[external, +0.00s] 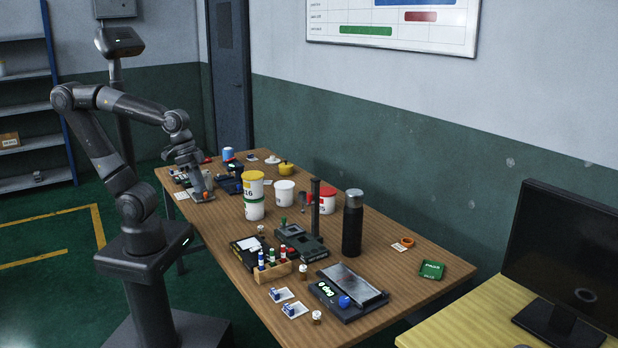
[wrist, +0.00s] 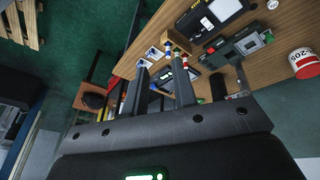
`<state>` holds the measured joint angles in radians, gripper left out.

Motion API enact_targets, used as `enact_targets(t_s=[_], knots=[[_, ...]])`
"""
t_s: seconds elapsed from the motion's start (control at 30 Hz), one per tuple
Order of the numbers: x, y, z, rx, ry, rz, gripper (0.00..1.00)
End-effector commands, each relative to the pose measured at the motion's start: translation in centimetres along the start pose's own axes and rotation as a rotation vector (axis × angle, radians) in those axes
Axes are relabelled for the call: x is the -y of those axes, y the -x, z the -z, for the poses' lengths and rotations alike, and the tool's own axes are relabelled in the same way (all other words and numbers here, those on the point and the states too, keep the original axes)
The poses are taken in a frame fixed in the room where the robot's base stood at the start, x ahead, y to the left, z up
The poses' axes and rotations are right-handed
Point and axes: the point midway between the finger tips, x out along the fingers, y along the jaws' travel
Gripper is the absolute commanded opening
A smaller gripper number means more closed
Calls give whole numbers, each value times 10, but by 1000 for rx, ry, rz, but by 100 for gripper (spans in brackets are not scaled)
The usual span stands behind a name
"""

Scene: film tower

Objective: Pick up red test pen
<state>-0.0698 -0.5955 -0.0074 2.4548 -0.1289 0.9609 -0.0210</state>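A small wooden rack (external: 272,273) stands at the near left edge of the table and holds several upright pens with coloured caps. My gripper (external: 203,190) is over the far left end of the table, well away from the rack. In the wrist view my gripper (wrist: 160,78) has its two fingers apart with nothing held between them.
A black box (external: 247,247) lies behind the rack, and a dark bench device (external: 301,241) with an upright post is beside it. A black bottle (external: 352,225), white tubs (external: 284,191) and a flat display device (external: 348,291) are nearby. Small cards (external: 281,294) and jars lie in front.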

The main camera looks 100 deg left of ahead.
Motion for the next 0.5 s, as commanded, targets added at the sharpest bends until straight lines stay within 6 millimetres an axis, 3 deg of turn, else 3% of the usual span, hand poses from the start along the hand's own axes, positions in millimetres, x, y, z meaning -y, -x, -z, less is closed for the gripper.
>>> enact_targets(t_s=[0.5], knots=[[-6,-74,37,424,487,-226,25]])
